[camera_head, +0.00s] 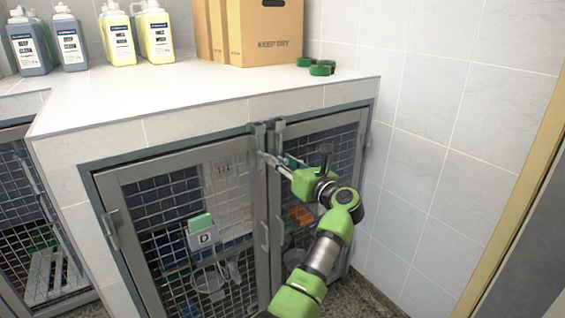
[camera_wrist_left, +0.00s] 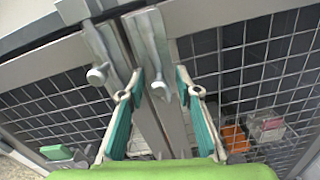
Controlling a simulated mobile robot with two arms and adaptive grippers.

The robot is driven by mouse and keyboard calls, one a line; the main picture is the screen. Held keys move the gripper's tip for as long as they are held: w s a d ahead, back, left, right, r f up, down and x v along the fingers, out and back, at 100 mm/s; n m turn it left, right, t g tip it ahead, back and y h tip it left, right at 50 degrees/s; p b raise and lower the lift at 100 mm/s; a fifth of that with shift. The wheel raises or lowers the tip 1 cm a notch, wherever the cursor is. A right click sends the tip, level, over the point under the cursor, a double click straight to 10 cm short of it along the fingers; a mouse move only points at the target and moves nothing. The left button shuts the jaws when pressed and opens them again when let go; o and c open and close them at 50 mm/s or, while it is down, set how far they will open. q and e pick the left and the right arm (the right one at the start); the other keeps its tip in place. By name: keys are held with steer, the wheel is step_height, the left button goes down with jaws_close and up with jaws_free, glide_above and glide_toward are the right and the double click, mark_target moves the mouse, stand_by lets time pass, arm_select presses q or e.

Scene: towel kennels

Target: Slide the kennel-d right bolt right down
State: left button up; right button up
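Kennel-d's right bolt (camera_head: 279,133) is a grey metal bolt at the top of the right door, beside the left bolt (camera_head: 259,138). In the left wrist view the right bolt (camera_wrist_left: 148,45) stands upright with a round knob (camera_wrist_left: 158,90) on its lower part. The left bolt (camera_wrist_left: 103,50) has a similar knob. My left gripper (camera_head: 277,164) is just in front of the bolts. Its two fingers (camera_wrist_left: 160,88) are apart, with the right bolt's knob between their tips in the picture. I cannot tell whether either finger touches it. My right gripper is not in view.
Above is a white counter (camera_head: 200,92) with bottles (camera_head: 119,38), a cardboard box (camera_head: 270,40) and green rings (camera_head: 320,70). A tiled wall (camera_head: 430,150) bounds the right side.

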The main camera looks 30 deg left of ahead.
mark_target(287, 164)
arm_select(q)
steer(key=v, duration=0.7)
steer(key=shift+s+d, duration=0.1)
steer(key=shift+d, duration=0.05)
